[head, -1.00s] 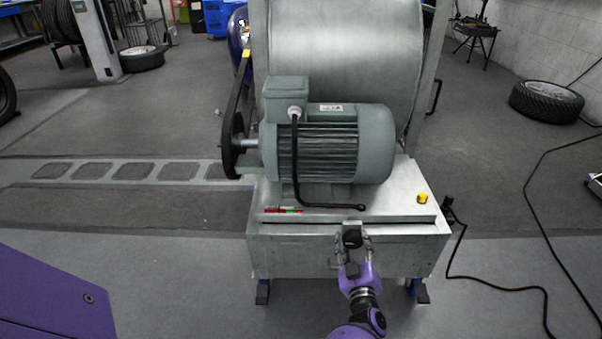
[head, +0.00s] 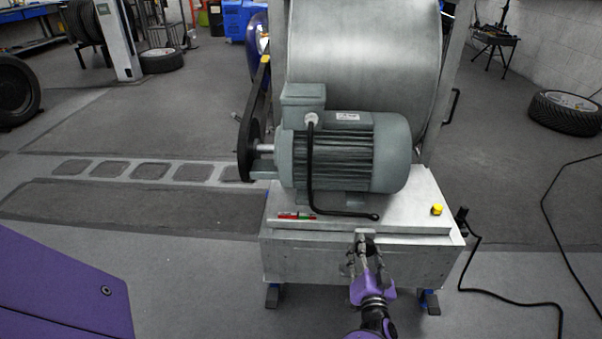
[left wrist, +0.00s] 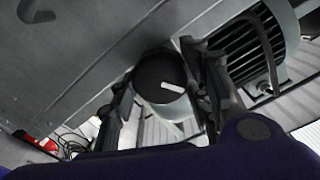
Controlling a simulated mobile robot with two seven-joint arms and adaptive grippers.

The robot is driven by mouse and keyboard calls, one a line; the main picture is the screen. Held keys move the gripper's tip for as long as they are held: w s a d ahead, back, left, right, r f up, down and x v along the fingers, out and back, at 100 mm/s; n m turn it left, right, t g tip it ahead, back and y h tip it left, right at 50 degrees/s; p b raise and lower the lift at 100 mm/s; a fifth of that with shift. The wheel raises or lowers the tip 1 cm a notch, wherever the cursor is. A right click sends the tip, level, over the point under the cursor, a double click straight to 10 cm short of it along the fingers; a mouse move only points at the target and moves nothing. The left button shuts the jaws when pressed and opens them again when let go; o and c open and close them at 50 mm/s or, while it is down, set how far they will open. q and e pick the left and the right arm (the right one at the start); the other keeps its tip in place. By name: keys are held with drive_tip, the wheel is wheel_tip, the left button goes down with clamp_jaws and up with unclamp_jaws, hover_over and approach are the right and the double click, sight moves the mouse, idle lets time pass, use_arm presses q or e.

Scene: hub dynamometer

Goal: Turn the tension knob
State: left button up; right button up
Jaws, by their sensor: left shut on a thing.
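The tension knob (left wrist: 160,78) is black with a white pointer mark and fills the middle of the left wrist view. In the head view, it is a small dark shape (head: 368,246) at the front of the metal base (head: 310,262), mostly covered by the fingers. My left gripper (head: 364,251) is shut on it. In the left wrist view, the fingers (left wrist: 160,95) lie against opposite sides of the knob. My right gripper is not in view.
A grey-green motor (head: 345,155) with a black cable stands on the base, before a large metal drum (head: 362,55). A yellow button (head: 437,209) is on the base's right top. A black cable (head: 510,300) runs over the floor at right. The floor at left is mostly clear.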

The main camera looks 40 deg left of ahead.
use_arm(q)
drive_tip(key=m, duration=0.5)
drive_tip(key=shift+w+r+m, duration=0.1)
drive_tip(key=shift+w+m, duration=0.1)
drive_tip(key=shift+m, duration=0.1)
drive_tip(key=shift+d, duration=0.1)
idle(0.4)
drive_tip(key=o, duration=1.1)
drive_tip(key=v, duration=0.7)
drive_tip(key=shift+s+d, duration=0.2)
drive_tip(key=shift+s, duration=0.05)
